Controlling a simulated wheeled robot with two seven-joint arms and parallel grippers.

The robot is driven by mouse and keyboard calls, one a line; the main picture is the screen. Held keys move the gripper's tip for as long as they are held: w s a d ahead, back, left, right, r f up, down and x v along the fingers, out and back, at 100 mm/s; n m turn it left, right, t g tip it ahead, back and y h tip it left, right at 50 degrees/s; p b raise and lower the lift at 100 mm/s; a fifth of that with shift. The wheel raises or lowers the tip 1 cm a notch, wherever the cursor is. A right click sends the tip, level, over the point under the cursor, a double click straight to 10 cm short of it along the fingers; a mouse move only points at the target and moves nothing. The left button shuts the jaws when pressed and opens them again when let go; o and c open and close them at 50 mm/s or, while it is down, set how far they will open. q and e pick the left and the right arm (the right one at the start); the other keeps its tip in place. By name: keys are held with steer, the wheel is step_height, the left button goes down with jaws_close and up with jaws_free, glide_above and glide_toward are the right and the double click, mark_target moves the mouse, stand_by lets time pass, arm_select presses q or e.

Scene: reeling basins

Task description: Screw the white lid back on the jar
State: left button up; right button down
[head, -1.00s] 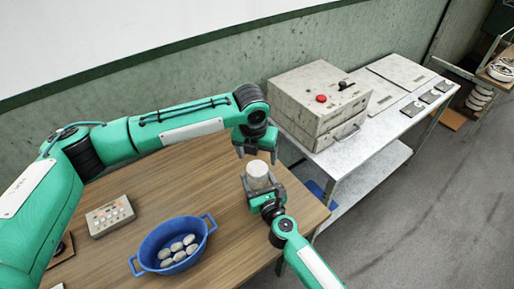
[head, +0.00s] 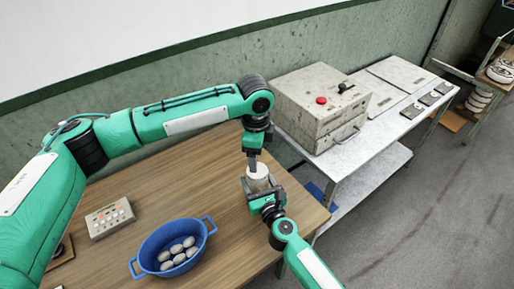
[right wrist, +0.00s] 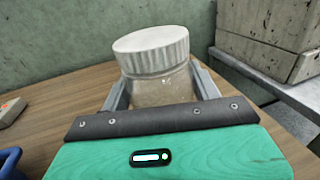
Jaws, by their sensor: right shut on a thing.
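The jar (right wrist: 165,90) stands upright near the right end of the wooden table; it is clear with a pale brownish look. The white ribbed lid (right wrist: 152,50) sits on its mouth and looks slightly tilted in the right wrist view; how far it is threaded cannot be told. In the head view the lid (head: 258,171) shows as a pale disc. My right gripper (head: 262,187) is shut around the jar body from the front. My left gripper (head: 254,158) points down just above and behind the lid, seen edge-on; its opening and any contact are unclear.
A blue basin (head: 135,262) with several pale oval cocoons and a button panel (head: 109,217) lie to the left on the table (head: 215,185). A grey machine box (head: 305,115) stands on a metal bench (head: 362,160) at the right.

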arm_select(q)
steer(key=n, duration=0.5)
steer(key=shift+r, duration=0.3)
steer(key=n, duration=0.4)
steer(key=shift+r+n+g, duration=0.2)
steer(key=shift+n+g, duration=0.1)
steer(key=shift+f, duration=4)
steer(key=shift+c, duration=0.2)
steer(key=c, duration=1)
steer(key=shift+o, duration=0.2)
